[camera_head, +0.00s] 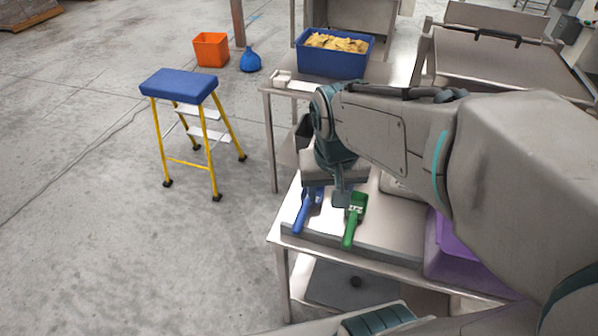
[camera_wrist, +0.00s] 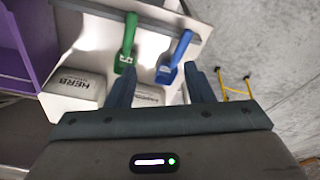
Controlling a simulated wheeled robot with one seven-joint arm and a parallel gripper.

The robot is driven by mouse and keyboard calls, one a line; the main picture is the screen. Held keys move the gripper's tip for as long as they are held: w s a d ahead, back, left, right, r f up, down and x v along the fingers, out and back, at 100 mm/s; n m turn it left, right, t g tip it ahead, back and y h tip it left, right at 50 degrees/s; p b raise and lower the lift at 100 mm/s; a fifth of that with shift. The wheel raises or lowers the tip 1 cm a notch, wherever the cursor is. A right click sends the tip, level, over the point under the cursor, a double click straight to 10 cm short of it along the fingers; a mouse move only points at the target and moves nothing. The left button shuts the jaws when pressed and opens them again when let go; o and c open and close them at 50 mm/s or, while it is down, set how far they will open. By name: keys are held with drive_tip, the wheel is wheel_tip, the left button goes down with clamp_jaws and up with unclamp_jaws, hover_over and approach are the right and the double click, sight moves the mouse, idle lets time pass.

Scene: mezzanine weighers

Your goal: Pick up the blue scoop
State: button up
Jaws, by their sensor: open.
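The blue scoop (camera_head: 308,212) lies on the steel table (camera_head: 395,222), its handle pointing toward the table's near left edge. In the wrist view the blue scoop (camera_wrist: 173,62) shows between the two fingers, nearer the right one, beyond the fingertips. My gripper (camera_head: 340,196) hangs over the table close to the scoops; part of the blue scoop's head is hidden behind it. The gripper is open and empty, and its fingers show in the wrist view (camera_wrist: 162,80). A green scoop (camera_head: 354,222) lies right of the blue one; it also shows in the wrist view (camera_wrist: 124,55).
A purple bin (camera_head: 455,250) stands right of the scoops. White containers, one lettered HERB (camera_wrist: 75,92), sit near the scoop heads. A blue bin of chips (camera_head: 333,55) stands on the table behind. A blue-topped yellow step stool (camera_head: 180,85) stands on open floor at left.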

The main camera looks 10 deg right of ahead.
drive_tip(key=w+a+f+m+g, duration=0.2)
drive_tip(key=w+f, duration=0.1)
drive_tip(key=w, duration=0.3)
drive_tip(key=m+g+h, duration=0.1)
drive_tip(key=m+h, duration=0.1)
drive_tip(key=m, duration=0.1)
approach(302, 209)
drive_tip(key=shift+y, duration=0.3)
drive_tip(key=f, duration=0.1)
drive_tip(key=d+f, duration=0.1)
drive_tip(key=f, duration=0.1)
drive_tip(key=s+f+p, duration=0.1)
drive_tip(key=f, duration=0.1)
drive_tip(key=shift+d, duration=0.3)
drive_tip(key=shift+s+d+f+p, duration=0.1)
drive_tip(key=shift+f+p, duration=0.1)
drive_tip(key=shift+f, duration=0.75)
drive_tip(key=shift+w+d+f+p, duration=0.1)
drive_tip(key=shift+d+f+p, duration=0.1)
drive_tip(key=shift+f, duration=0.8)
drive_tip(key=shift+s+d+f+p, duration=0.1)
drive_tip(key=shift+f+p, duration=0.1)
drive_tip(key=shift+f, duration=0.75)
drive_tip(key=shift+c, duration=0.2)
clamp_jaws()
